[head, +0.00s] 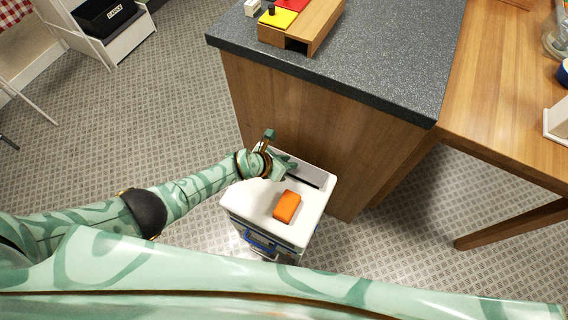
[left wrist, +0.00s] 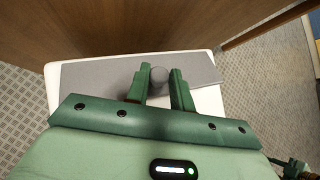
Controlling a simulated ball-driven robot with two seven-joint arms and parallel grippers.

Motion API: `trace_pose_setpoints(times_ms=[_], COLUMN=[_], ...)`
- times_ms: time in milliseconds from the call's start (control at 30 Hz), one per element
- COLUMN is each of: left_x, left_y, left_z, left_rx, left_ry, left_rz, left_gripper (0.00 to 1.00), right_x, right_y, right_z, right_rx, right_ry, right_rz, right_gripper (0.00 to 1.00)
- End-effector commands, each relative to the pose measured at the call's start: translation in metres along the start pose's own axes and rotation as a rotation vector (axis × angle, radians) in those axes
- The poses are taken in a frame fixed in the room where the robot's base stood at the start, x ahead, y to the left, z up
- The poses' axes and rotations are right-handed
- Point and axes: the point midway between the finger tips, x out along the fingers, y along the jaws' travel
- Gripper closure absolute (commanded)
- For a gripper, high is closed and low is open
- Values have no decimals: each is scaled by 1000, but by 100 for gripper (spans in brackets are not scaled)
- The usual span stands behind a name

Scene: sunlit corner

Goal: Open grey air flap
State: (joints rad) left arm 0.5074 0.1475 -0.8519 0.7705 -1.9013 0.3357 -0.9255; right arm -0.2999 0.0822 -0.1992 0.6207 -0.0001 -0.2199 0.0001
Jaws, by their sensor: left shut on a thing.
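The grey air flap (head: 308,177) is a flat strip along the back of the top of a white unit (head: 249,203). In the left wrist view the flap (left wrist: 92,77) spans most of the unit's width and has a round grey knob (left wrist: 158,76). My left gripper (head: 290,170) is over the flap, its green fingers (left wrist: 160,88) one on each side of the knob and shut on it. The flap looks about flat; I cannot tell whether it is slightly raised. The gripper hides part of it.
An orange block (head: 287,206) lies on the unit's top, and a blue handle (head: 259,242) is on its front. A counter with a dark speckled top (head: 370,65) stands right behind the unit. A wooden table (head: 500,110) is at right.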

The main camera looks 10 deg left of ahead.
Motion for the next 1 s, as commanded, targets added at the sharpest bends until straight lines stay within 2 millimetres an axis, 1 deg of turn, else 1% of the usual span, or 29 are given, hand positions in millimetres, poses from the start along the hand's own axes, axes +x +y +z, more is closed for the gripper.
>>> trace_pose_setpoints(times_ms=[33, 133, 433, 933, 967, 1000], left_x=[-3, 0, 4, 4, 4, 4], left_y=[1, 2, 4, 4, 4, 4], left_z=[11, 13, 17, 18, 18, 18], left_rx=[-7, -31, -72, -79, -79, -79], left_ry=[24, 80, 183, 203, 203, 203], left_rz=[-1, -11, -29, -33, -33, -33], left_gripper=[100, 100, 100, 100, 72, 61], right_x=[-8, -12, -15, -16, -16, -16], right_y=[1, 1, 1, -2, -2, -2], right_z=[-3, -4, -5, -5, -5, -5], right_rx=[0, 0, 0, 1, 1, 1], right_ry=[6, 9, 11, 12, 12, 12], right_rz=[2, 3, 4, 0, 0, 0], right_gripper=[64, 64, 64, 64, 64, 64])
